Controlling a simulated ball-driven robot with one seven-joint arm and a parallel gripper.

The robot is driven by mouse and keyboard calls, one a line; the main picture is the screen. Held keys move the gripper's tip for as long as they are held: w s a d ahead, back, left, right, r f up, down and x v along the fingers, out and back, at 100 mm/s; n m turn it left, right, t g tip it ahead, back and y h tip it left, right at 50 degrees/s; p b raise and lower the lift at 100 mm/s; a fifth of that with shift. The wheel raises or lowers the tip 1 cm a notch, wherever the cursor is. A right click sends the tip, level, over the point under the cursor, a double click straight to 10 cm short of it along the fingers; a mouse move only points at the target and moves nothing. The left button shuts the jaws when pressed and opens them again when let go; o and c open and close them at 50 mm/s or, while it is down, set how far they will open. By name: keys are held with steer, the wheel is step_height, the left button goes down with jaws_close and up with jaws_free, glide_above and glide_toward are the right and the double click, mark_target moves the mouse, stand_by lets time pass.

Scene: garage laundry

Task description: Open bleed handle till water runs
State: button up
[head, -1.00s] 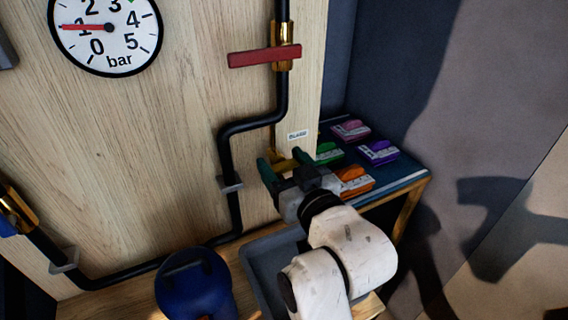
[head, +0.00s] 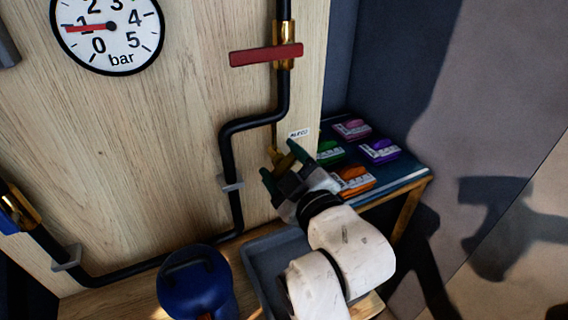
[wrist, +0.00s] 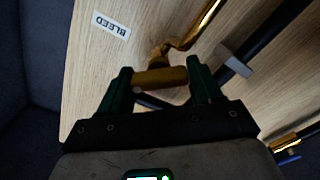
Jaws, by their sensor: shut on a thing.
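The yellow-brass bleed handle (wrist: 160,79) lies between the two green fingers of my gripper (wrist: 160,90) in the wrist view, and the jaws are shut on it. A brass pipe (wrist: 186,42) runs up from it, beside a white BLEED label (wrist: 111,25). In the head view my gripper (head: 280,166) is at the panel's lower right, tilted, with the handle (head: 287,160) partly hidden between the fingers. The pressure gauge (head: 108,42) has its red needle near 1 bar. No running water shows. A grey tray (head: 256,270) sits below, partly hidden by my arm.
A red lever (head: 265,55) crosses a brass valve on the black pipe (head: 228,165). A blue vessel (head: 195,282) stands left of the tray. Coloured tagged blocks, including an orange one (head: 354,180), lie on a shelf at right. A blue-handled valve (head: 8,222) is at far left.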

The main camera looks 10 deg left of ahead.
steer(key=shift+n, duration=0.5)
steer(key=o, duration=1)
steer(key=shift+c, duration=0.2)
steer(key=v, duration=1)
steer(key=shift+s+d+b, duration=0.25)
steer(key=shift+s+b, duration=0.1)
